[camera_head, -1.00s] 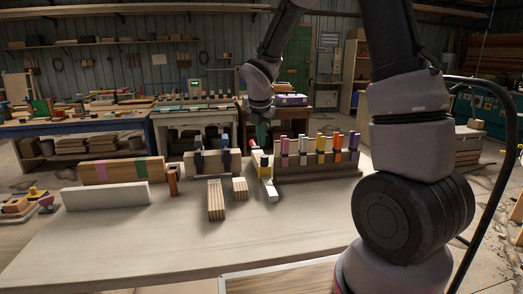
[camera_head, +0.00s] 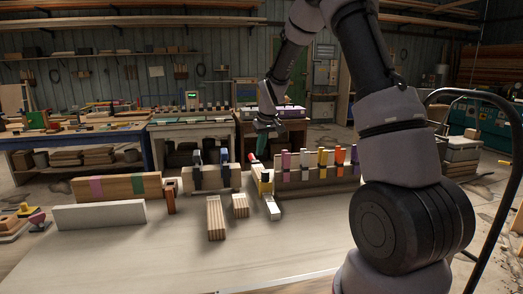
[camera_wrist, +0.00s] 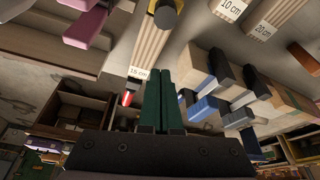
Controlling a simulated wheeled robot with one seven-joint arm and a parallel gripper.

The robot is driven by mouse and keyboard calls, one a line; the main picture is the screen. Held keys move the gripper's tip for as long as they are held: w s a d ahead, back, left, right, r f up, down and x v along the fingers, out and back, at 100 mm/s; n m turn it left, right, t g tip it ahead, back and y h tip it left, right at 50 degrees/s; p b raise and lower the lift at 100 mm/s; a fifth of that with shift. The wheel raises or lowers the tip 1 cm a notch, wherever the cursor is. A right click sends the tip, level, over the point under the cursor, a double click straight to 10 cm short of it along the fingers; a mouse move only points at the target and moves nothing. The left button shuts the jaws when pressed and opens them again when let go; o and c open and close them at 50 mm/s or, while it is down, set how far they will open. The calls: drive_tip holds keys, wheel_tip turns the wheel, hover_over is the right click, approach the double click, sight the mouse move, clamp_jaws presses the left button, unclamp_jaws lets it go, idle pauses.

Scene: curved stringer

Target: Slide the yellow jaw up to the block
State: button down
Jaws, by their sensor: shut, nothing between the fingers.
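My gripper (camera_head: 264,148) is shut and empty, just above and behind the clamp. Its green fingers (camera_wrist: 160,95) point up in the wrist view. Striped wooden blocks (camera_head: 215,218) and (camera_head: 240,206) lie left of the clamp. I cannot tell which block is meant, or whether the jaw touches one.
A rack with several coloured clamps (camera_head: 312,174) stands right of the clamp. Boards with blue and black clamps (camera_head: 211,178), a striped board (camera_head: 117,187) and a white panel (camera_head: 100,215) stand to the left. The table front (camera_head: 150,262) is clear.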

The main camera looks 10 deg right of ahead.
sight(265, 181)
drive_tip(key=x, duration=0.7)
drive_tip(key=shift+f, duration=0.15)
drive_tip(key=s, duration=0.2)
drive_tip(key=s+d, duration=0.1)
drive_tip(key=shift+r, duration=0.25)
drive_tip(key=shift+s+d+f, duration=0.1)
drive_tip(key=shift+s+d, duration=0.05)
drive_tip(key=shift+s, duration=0.25)
drive_tip(key=shift+s+d, duration=0.15)
drive_tip(key=shift+s, duration=0.4)
